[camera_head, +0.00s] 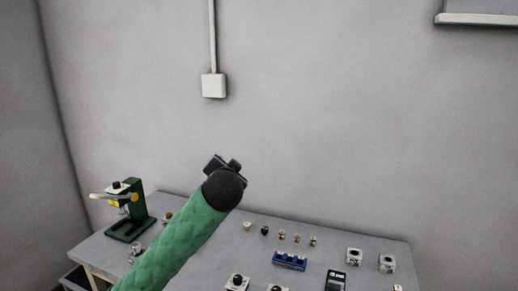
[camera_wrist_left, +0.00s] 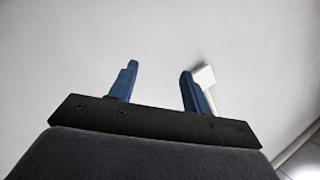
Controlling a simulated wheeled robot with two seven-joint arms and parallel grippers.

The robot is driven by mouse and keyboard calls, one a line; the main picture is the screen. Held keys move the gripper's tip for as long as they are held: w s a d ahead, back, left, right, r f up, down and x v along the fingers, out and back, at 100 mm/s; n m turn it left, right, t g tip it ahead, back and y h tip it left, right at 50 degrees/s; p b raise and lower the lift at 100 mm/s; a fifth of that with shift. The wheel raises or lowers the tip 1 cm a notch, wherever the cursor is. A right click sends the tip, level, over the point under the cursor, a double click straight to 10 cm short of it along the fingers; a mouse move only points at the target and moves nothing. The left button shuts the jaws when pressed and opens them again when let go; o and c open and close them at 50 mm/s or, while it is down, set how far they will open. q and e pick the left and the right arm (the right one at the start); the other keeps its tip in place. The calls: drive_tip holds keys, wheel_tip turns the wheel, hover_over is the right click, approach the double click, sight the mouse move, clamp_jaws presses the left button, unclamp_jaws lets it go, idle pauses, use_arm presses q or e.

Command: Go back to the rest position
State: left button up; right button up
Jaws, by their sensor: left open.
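My left arm, in a green sleeve, reaches up from the bottom of the head view and ends in a dark wrist. My left gripper (camera_head: 220,164) is raised above the table in front of the grey wall, and its fingers are mostly hidden there. In the left wrist view the gripper (camera_wrist_left: 157,85) shows two blue fingers spread apart with nothing between them. A white wall box lies behind its right finger. My right gripper is not in view.
The grey table (camera_head: 345,238) holds a green press (camera_head: 130,215) at the left, a blue block (camera_head: 290,260), a dark handheld device (camera_head: 335,281) and several small parts. The wall box (camera_head: 213,85) hangs above. The air around the gripper is clear.

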use_arm(q)
drive_tip(key=s+a+f+n+g+h, duration=0.25)
drive_tip(key=s+f+g, duration=0.35)
drive_tip(key=s+f, duration=1.35)
drive_tip(key=s+a+f+n+g+h, duration=0.1)
drive_tip(key=s+a+f+n+g, duration=0.3)
drive_tip(key=s+f, duration=1.6)
drive_tip(key=s+d+f+m+g, duration=0.1)
drive_tip(key=s+f+g, duration=0.2)
drive_tip(key=s+f, duration=0.6)
drive_tip(key=shift+s+d+f+g+p, duration=0.25)
drive_tip(key=shift+s+d+g+p, duration=0.1)
drive_tip(key=shift+s+p, duration=0.1)
drive_tip(key=shift+y, duration=0.25)
